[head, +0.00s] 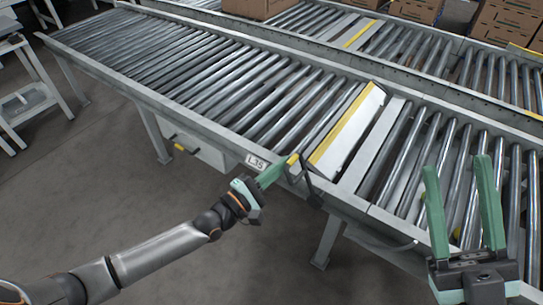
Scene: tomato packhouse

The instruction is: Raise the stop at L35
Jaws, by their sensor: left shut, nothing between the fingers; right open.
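The L35 label (256,162) is on the near side rail of the front roller conveyor. Beside it, a white stop plate (349,128) with a yellow edge strip spans the rollers. It looks tilted up above them, though the exact angle is hard to judge. A dark lever (312,184) with a yellow end is at the rail below the plate. My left gripper (284,167) is shut and empty, its green fingertips at the lever's yellow end; whether they touch is unclear. My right gripper (458,165) is open and empty at the right, over the conveyor's near side.
A second roller conveyor (425,55) runs behind, with its own yellow-striped plate (358,34). Cardboard boxes (507,24) stand at the back right. A grey box with a yellow-tipped handle (186,149) hangs under the front conveyor.

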